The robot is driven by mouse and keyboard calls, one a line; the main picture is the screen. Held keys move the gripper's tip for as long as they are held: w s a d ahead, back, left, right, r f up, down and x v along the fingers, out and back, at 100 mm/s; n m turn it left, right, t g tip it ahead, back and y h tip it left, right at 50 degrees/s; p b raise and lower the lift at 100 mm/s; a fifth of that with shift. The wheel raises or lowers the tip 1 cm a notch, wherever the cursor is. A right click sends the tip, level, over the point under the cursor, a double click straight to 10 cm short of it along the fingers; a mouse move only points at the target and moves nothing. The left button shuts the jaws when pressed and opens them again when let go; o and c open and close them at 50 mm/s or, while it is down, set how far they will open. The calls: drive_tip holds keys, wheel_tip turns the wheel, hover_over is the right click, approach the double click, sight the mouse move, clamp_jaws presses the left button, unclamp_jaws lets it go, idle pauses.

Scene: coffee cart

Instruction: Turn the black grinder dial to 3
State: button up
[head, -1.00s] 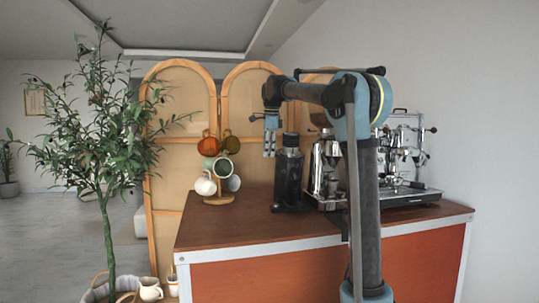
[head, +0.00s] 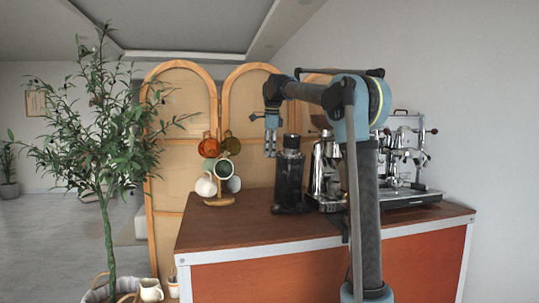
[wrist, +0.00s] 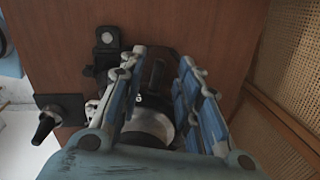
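The black grinder (head: 289,178) stands upright on the brown counter, left of a silver grinder. My gripper (head: 271,154) points down just left of the black grinder's top in the head view. In the wrist view my gripper (wrist: 160,85) is open, with a blue-padded finger on each side of the grinder's dark top. The dial (wrist: 150,122) seems to be the pale, round part between the fingers, with a "6" showing near it. The fingers and my gripper's body hide much of it. I cannot tell whether the fingers touch it.
A silver grinder (head: 325,170) and an espresso machine (head: 405,165) stand to the right. A mug tree with mugs (head: 219,202) stands left on the counter (head: 250,228). The wooden screen (head: 250,110) rises behind. A potted tree (head: 105,220) stands at left.

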wheel_tip(320, 180, up, 11)
drive_tip(key=s, duration=0.1)
drive_tip(key=shift+s+d, duration=0.15)
drive_tip(key=shift+d, duration=0.25)
drive_tip(key=shift+s, duration=0.1)
idle(0.3)
